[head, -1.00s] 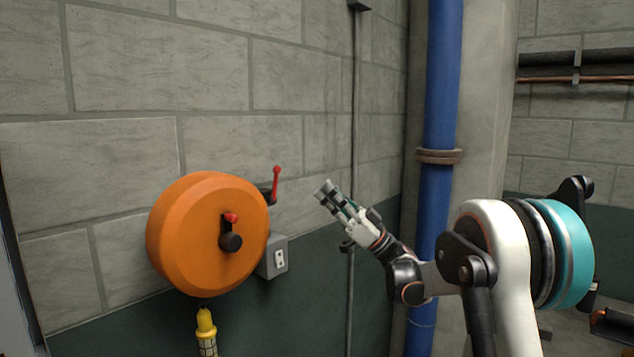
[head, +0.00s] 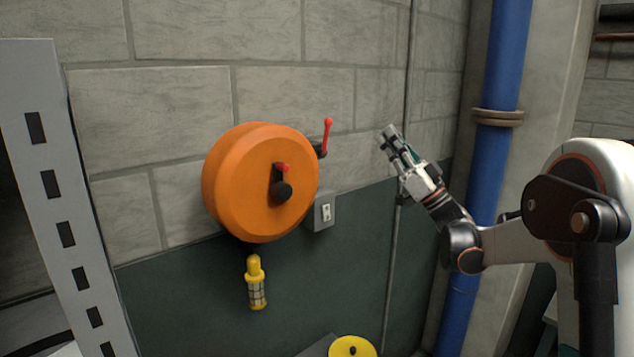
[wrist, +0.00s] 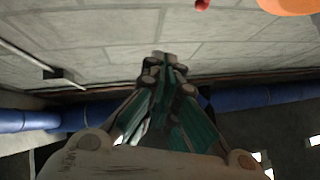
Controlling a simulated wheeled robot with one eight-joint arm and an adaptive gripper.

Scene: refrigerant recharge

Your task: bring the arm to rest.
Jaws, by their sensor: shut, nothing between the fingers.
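My gripper (head: 389,133) is raised in front of the block wall in the head view, pointing up and to the left. Its fingers are together with nothing between them. It also shows in the wrist view (wrist: 165,58), fingers closed toward the wall. My arm is bent, coming in from the right of the head view. The gripper is to the right of the orange reel and its red-handled lever, apart from both in the picture.
An orange reel (head: 262,182) hangs on the wall with a yellow caged lamp (head: 256,284) below it. A red lever (head: 327,137) and a grey switch box (head: 322,212) are beside it. A blue pipe (head: 507,60) runs behind my arm. A slotted grey upright (head: 62,200) stands at left.

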